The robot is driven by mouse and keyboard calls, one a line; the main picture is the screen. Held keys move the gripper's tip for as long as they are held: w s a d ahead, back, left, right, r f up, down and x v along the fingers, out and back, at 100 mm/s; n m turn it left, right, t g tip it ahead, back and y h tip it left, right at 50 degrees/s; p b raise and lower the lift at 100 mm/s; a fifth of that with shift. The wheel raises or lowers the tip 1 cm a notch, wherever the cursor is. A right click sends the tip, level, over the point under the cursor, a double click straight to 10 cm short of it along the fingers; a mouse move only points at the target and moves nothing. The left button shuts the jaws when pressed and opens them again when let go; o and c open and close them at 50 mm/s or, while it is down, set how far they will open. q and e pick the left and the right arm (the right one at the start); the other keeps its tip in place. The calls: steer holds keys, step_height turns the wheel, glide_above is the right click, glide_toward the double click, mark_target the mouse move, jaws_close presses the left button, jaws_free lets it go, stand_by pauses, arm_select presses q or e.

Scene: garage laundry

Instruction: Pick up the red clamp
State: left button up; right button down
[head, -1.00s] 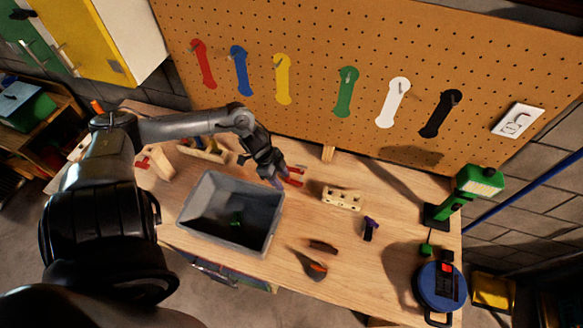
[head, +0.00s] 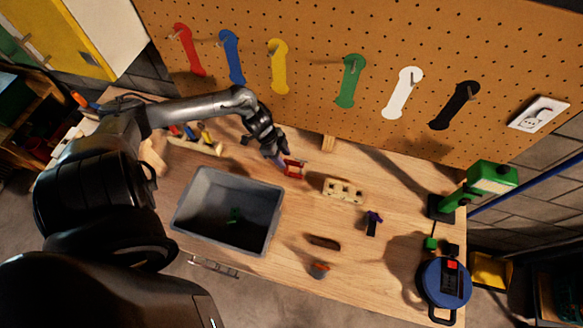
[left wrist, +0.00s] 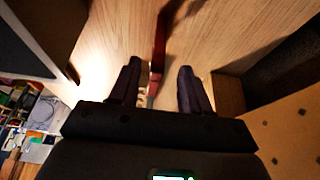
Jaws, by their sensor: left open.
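The red clamp (head: 295,169) lies on the wooden workbench, behind and right of the grey bin. My left gripper (head: 279,159) is low over the bench, just left of the clamp. In the left wrist view, the gripper (left wrist: 158,72) is open. Part of the clamp shows there as a long red bar (left wrist: 158,45) running between the two dark fingers, nearer the left one. I cannot tell whether a finger touches it. My right gripper is not in view.
A wooden block with holes (head: 343,190) and a purple clamp (head: 373,223) lie to the right. A pegboard (head: 320,40) rises behind. The bench's front middle holds a brown piece (head: 323,242).

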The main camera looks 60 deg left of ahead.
mark_target(288, 166)
arm_select(q)
steer(key=shift+x, duration=2.7)
steer(key=shift+s+d, duration=0.1)
steer(key=shift+s, duration=0.05)
jaws_close()
